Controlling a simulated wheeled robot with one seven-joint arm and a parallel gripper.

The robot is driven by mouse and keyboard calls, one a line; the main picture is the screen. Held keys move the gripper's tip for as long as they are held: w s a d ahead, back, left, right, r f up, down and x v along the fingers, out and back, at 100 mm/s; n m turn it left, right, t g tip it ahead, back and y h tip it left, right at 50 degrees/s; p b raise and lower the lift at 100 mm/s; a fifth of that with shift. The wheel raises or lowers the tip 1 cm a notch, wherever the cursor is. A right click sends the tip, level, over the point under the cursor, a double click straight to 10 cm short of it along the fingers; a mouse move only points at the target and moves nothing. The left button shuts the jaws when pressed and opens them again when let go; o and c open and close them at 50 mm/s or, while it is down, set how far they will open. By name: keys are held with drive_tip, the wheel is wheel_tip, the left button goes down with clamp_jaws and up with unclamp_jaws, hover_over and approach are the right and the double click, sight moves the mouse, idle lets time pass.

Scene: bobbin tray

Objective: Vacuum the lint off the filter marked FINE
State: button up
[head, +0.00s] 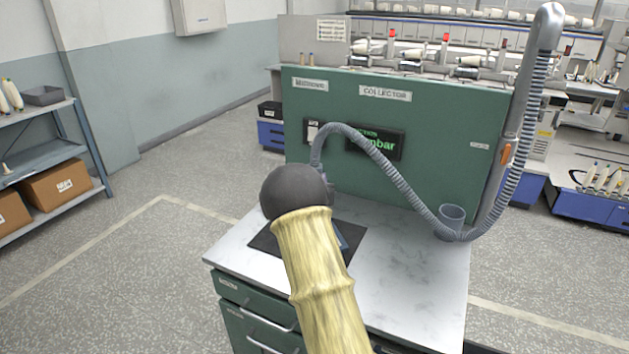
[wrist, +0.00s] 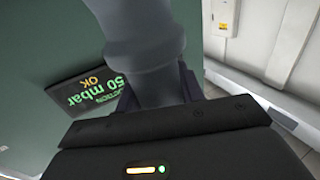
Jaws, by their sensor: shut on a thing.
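My gripper (wrist: 160,88) is shut on the grey vacuum nozzle (wrist: 150,45), which rises between the dark fingers in the wrist view. In the head view my own arm and its dark round joint hide the gripper and the nozzle's lower end. The grey ribbed hose (head: 385,165) arches from there to the right, down to the worktop. A dark mat (head: 268,238) lies on the worktop, largely behind my arm. A sliver of a bluish thing (head: 346,238) shows on it, too covered to identify. I cannot read the word FINE anywhere.
The green collector panel (head: 425,120) stands behind the pale worktop (head: 405,270). Its display (wrist: 92,88) reads OK and 50 mbar. A grey cup-like holder (head: 452,216) and upright pipe (head: 520,110) stand at right. Drawers (head: 262,310) are below. The worktop's right middle is clear.

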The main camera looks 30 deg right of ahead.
idle(0.3)
drive_tip(key=shift+r+p, duration=1)
drive_tip(key=shift+r, duration=2)
drive_tip(key=shift+r, duration=0.1)
